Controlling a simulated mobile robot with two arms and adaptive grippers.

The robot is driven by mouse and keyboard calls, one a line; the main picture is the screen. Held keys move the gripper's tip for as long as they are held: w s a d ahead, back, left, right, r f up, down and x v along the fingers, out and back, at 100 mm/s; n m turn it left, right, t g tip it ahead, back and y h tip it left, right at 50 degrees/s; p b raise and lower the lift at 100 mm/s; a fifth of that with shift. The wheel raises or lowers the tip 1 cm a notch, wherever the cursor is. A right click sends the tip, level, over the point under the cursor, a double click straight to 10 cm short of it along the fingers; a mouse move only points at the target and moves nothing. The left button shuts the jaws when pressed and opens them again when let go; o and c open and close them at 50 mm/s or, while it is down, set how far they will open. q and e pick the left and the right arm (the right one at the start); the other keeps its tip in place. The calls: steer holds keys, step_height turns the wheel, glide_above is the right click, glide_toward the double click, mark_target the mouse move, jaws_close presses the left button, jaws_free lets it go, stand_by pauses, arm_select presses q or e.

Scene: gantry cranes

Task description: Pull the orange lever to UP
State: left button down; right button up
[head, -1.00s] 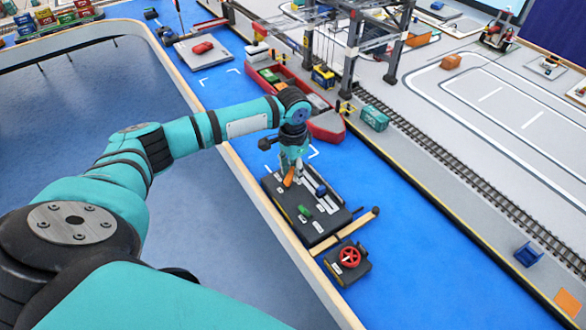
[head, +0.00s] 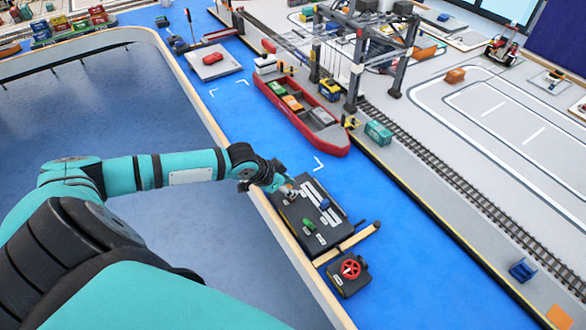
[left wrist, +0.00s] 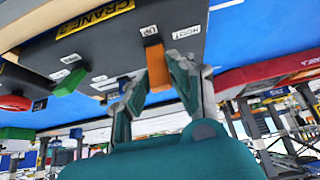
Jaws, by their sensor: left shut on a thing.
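The orange lever (left wrist: 157,66) stands out of a dark console (left wrist: 215,22) in the left wrist view, between the fingers of my left gripper (left wrist: 156,82). The gripper is shut on it. The lever's base end is close to the white UP label (left wrist: 150,29), with the HOIST label (left wrist: 187,32) beside it. In the head view my left gripper (head: 279,184) is at the far left corner of the console (head: 328,232) and hides most of the lever. My right gripper is not in view.
A green lever (head: 309,224) and a blue lever (head: 325,204) share the console. A red handwheel (head: 351,269) stands on a separate box in front. A wooden rim (head: 285,237) runs along the left. A red ship (head: 335,138) lies behind the console.

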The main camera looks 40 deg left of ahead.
arm_select(q)
steer(key=shift+s+a+f+t+h, duration=0.15)
steer(key=shift+s+t+h, duration=0.15)
steer(key=shift+t, duration=0.45)
steer(key=shift+s+a+f+t+h, duration=0.15)
steer(key=shift+s+t+h, duration=0.15)
steer(key=shift+t, duration=0.4)
steer(key=shift+s+a+f+t+h, duration=0.1)
steer(key=shift+s+f+t+h, duration=0.1)
steer(key=shift+s+t, duration=0.4)
steer(key=shift+w+r+t, duration=0.1)
steer(key=shift+w+t, duration=0.1)
steer(key=shift+t, duration=0.05)
steer(key=c, duration=1.2)
jaws_free()
steer(key=shift+o, duration=0.2)
steer(key=shift+s+a+r, duration=0.2)
steer(key=shift+s+a, duration=0.05)
steer(key=shift+s, duration=0.3)
steer(key=v, duration=1)
steer(key=shift+s+r, duration=0.2)
steer(key=shift+r, duration=0.15)
